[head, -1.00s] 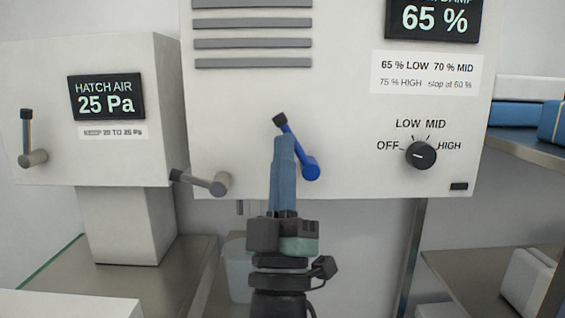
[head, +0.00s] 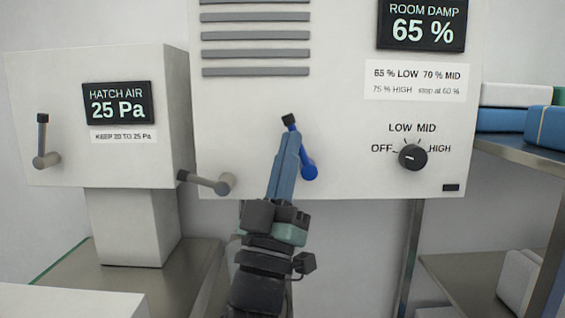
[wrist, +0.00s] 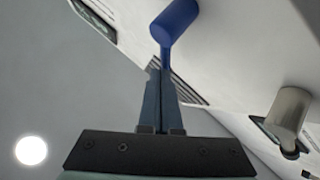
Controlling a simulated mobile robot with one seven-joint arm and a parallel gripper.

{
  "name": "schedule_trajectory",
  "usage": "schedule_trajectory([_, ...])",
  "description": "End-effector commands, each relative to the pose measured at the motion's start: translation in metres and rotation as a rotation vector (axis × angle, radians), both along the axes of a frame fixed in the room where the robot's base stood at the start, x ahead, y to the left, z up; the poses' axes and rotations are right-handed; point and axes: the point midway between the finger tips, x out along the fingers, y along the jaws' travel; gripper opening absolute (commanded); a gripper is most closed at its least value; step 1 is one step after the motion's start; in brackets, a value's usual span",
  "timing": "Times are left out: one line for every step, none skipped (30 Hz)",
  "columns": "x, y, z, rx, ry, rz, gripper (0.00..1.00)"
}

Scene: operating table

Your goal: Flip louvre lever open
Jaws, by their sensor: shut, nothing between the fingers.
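The blue lever (head: 309,168) sits on the front of the large white panel, below the louvre slats (head: 256,45). Its round blue hub is at the lower right, and its arm slants up and left to a black tip (head: 289,119). My gripper (head: 290,133) is shut and empty, with its blue-grey fingertips against or just in front of the lever arm, below the black tip. The fingers hide part of the arm. In the wrist view the blue hub (wrist: 176,20) is just beyond the fingertips (wrist: 157,68); whether they touch the arm is unclear.
A grey lever (head: 226,184) with a dark tip points left at the panel's lower left. Another grey lever (head: 47,160) stands on the hatch air box (head: 100,70). A black knob (head: 412,157) is at right, pointing near OFF. Shelves with blue packs (head: 501,119) are far right.

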Motion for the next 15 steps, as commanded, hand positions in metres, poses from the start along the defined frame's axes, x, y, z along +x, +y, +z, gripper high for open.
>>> schedule_trajectory([0.002,0.001,0.002,0.034,0.000,0.004,0.00])
schedule_trajectory([0.003,0.001,0.003,0.054,0.000,0.005,0.00])
schedule_trajectory([0.004,0.000,0.004,0.083,0.000,0.005,0.00])
schedule_trajectory([0.004,-0.001,0.005,0.106,-0.001,0.006,0.00])
schedule_trajectory([0.004,-0.002,0.006,0.129,-0.001,0.006,0.00])
schedule_trajectory([0.004,-0.003,0.007,0.162,-0.001,0.005,0.00])
schedule_trajectory([0.004,-0.004,0.008,0.189,-0.001,0.006,0.00])
schedule_trajectory([0.004,-0.005,0.008,0.216,-0.002,0.007,0.00])
schedule_trajectory([0.004,-0.007,0.009,0.251,-0.001,0.006,0.00])
schedule_trajectory([0.004,-0.008,0.009,0.277,-0.001,0.006,0.00])
schedule_trajectory([0.004,-0.013,0.008,0.267,0.001,-0.002,0.00])
schedule_trajectory([0.004,-0.014,0.008,0.263,0.000,-0.002,0.00])
schedule_trajectory([0.004,-0.015,0.008,0.262,0.000,-0.001,0.00])
schedule_trajectory([0.004,-0.016,0.008,0.262,0.000,-0.002,0.00])
schedule_trajectory([0.004,-0.017,0.008,0.260,0.001,-0.002,0.00])
